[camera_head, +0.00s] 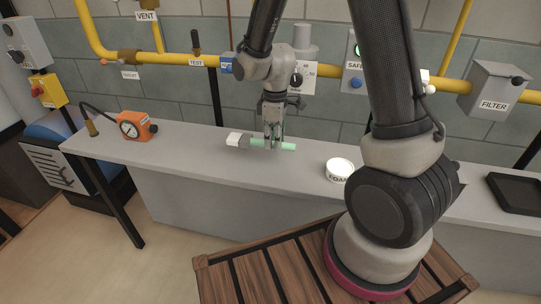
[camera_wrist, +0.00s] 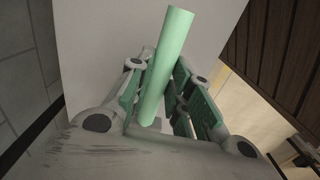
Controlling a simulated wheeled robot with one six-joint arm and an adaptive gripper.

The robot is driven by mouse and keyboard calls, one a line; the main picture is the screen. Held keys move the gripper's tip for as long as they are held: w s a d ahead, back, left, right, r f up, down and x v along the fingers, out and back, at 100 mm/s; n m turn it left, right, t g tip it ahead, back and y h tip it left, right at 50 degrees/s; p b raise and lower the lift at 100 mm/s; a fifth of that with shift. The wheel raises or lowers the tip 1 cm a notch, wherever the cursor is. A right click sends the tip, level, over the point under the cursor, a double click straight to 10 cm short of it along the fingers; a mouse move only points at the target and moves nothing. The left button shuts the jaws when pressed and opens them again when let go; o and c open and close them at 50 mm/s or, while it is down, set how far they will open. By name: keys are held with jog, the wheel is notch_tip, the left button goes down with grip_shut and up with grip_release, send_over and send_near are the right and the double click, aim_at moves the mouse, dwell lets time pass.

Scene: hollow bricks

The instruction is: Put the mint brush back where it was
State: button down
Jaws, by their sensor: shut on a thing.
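The mint brush (camera_head: 285,146) lies roughly level, its pale grey-white head (camera_head: 238,139) to the left and its mint handle to the right. My gripper (camera_head: 273,143) points down and is shut on the handle. In the wrist view the mint handle (camera_wrist: 170,45) runs between the green-padded fingers of my gripper (camera_wrist: 160,82); the brush head is not visible there. The brush is at or just above the grey bench top (camera_head: 190,150); I cannot tell whether it touches.
A white round tub marked FOAM (camera_head: 340,170) stands to the right of the brush. An orange gauge box (camera_head: 136,127) sits at the bench's left. A dark tray (camera_head: 515,192) is at the far right. Yellow pipes (camera_head: 185,59) run along the wall behind.

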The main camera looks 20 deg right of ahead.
aim_at(274, 164)
notch_tip(274, 164, down, 7)
jog(key=shift+r, duration=0.15)
jog(key=c, duration=1.3)
grip_release()
notch_tip(274, 164, up, 12)
jog(key=shift+d+r, duration=0.1)
jog(key=shift+r, duration=0.05)
jog(key=s+d+r+m+t, duration=0.1)
jog(key=s+d+r+m, duration=0.3)
jog(key=r, duration=0.3)
jog(key=s+d+r+m+t, duration=0.1)
jog(key=s+d+r+m, duration=0.15)
jog(key=s+r, duration=0.35)
jog(key=s+d+r+m+t, duration=0.1)
jog(key=s+d+r+m, duration=0.1)
jog(key=s, duration=0.3)
jog(key=s+d+r+m+t, duration=0.1)
jog(key=s+d+r+m, duration=0.1)
jog(key=s, duration=0.3)
jog(key=shift+s+d+r+m, duration=0.35)
jog(key=shift+s+r, duration=0.05)
jog(key=shift+r, duration=0.35)
